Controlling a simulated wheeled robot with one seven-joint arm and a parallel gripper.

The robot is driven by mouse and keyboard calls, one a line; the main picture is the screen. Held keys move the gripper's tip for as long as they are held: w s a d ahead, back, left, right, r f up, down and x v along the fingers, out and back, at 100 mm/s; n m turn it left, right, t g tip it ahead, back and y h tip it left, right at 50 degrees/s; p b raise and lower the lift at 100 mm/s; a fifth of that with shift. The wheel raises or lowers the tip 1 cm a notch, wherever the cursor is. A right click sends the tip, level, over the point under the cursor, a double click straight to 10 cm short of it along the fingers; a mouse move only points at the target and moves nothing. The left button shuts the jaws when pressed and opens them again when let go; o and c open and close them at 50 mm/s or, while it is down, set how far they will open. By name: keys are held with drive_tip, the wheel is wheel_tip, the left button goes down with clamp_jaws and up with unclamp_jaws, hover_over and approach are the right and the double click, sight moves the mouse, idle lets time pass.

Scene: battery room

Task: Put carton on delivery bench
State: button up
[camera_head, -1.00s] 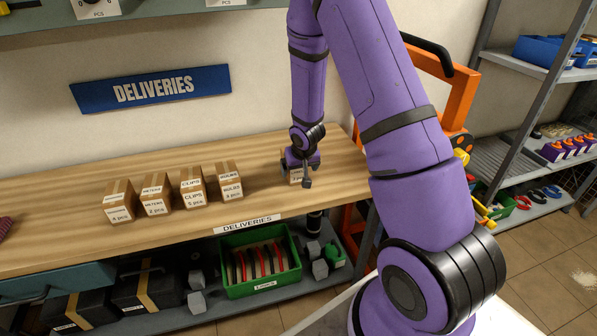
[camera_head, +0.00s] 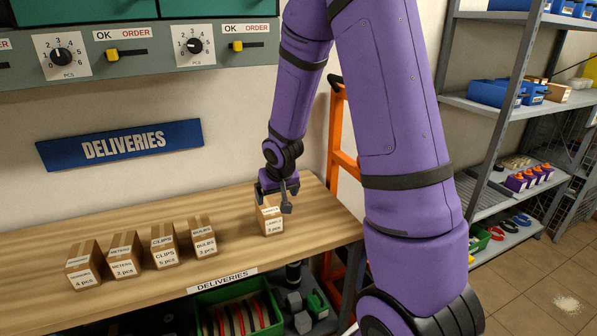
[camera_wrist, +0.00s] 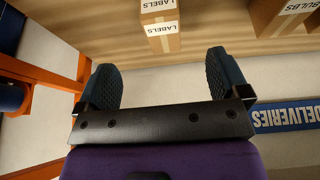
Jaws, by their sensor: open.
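The carton (camera_head: 269,218), a small brown box with white labels, stands upright at the right end of the wooden delivery bench (camera_head: 228,243). In the wrist view its label on the carton (camera_wrist: 162,44) reads LABELS. My gripper (camera_head: 279,191) is open, just above and behind the carton's top in the head view. In the wrist view the two dark fingers of my gripper (camera_wrist: 165,80) are spread wide with nothing between them, and the carton lies beyond the fingertips. The head view does not show clearly whether a finger touches it.
Several similar cartons (camera_head: 163,248) stand in a row to the left on the bench. A blue DELIVERIES sign (camera_head: 122,144) hangs on the wall behind. An orange frame (camera_head: 338,145) stands beside the bench's right end. Bench top between the row and the carton is clear.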

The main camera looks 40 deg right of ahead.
drive_tip(key=s+a+r+n, duration=0.1)
drive_tip(key=s+a+r, duration=0.3)
drive_tip(key=r, duration=0.5)
drive_tip(key=s+a+r, duration=0.1)
drive_tip(key=s+r, duration=0.6)
drive_tip(key=r, duration=0.2)
drive_tip(key=s+a+r+n, duration=0.1)
drive_tip(key=s+a+r, duration=0.2)
drive_tip(key=s, duration=0.5)
drive_tip(key=s+a+r+n+y, duration=0.1)
drive_tip(key=s+a+r, duration=0.2)
drive_tip(key=s, duration=0.4)
drive_tip(key=shift+s+r+t, duration=0.4)
drive_tip(key=shift+r, duration=0.3)
drive_tip(key=shift+c, duration=0.3)
